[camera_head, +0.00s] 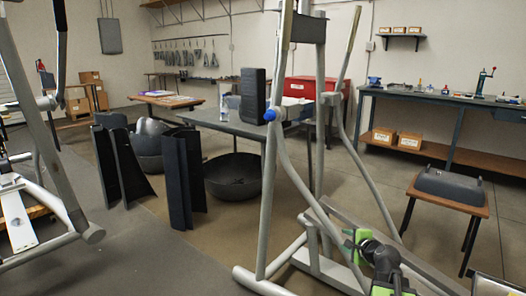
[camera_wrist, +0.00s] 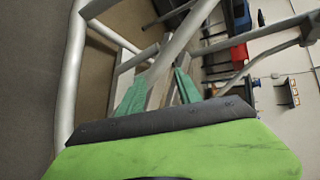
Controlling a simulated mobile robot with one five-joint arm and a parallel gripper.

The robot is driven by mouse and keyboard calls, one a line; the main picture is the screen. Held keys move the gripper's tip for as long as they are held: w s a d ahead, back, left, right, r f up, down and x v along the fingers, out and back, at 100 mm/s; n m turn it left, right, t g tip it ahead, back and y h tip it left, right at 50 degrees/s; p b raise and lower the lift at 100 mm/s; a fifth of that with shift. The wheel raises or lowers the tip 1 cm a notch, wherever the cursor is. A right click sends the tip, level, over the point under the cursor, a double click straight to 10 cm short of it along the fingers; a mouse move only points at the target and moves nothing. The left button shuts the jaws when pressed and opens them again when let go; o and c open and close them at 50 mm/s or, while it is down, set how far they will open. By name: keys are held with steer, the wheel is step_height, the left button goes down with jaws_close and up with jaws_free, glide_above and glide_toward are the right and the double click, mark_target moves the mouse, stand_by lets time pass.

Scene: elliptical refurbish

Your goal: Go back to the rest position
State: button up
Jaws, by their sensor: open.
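My gripper (camera_head: 352,243) is at the lower right of the head view, in front of the grey tubular frame of an elliptical machine (camera_head: 270,190). In the wrist view the two teal fingers of my gripper (camera_wrist: 158,88) stand apart with nothing seen held between them. Grey tubes of the frame (camera_wrist: 170,50) run close beyond the fingers; I cannot tell whether they touch. My dark arm with green parts shows at the bottom of the head view.
Another tubular machine (camera_head: 45,130) stands at the left. Dark panels (camera_head: 180,175) and a black bowl (camera_head: 233,178) are on the floor. A small table (camera_head: 455,192) with a grey cover stands right, before a workbench (camera_head: 440,97). Mat floor at lower left is partly clear.

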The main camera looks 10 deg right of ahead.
steer(key=a+f+n+g+y+p, duration=0.1)
steer(key=a+f+n+g+y, duration=0.3)
steer(key=a, duration=0.9)
steer(key=a+f+n+g, duration=0.1)
steer(key=a+n, duration=0.4)
steer(key=a, duration=0.8)
steer(key=s+a+f+n+g+h, duration=0.2)
steer(key=s+a+f+n+g, duration=0.25)
steer(key=s+a+n, duration=0.3)
steer(key=s+d+f+n+g+h, duration=0.2)
steer(key=s+d+n+g, duration=0.1)
steer(key=s+d, duration=0.3)
step_height(320, 180, up, 38)
steer(key=s+p, duration=0.1)
steer(key=p, duration=3.7)
steer(key=shift+s+a, duration=0.2)
steer(key=shift+a, duration=0.15)
steer(key=shift+n, duration=0.25)
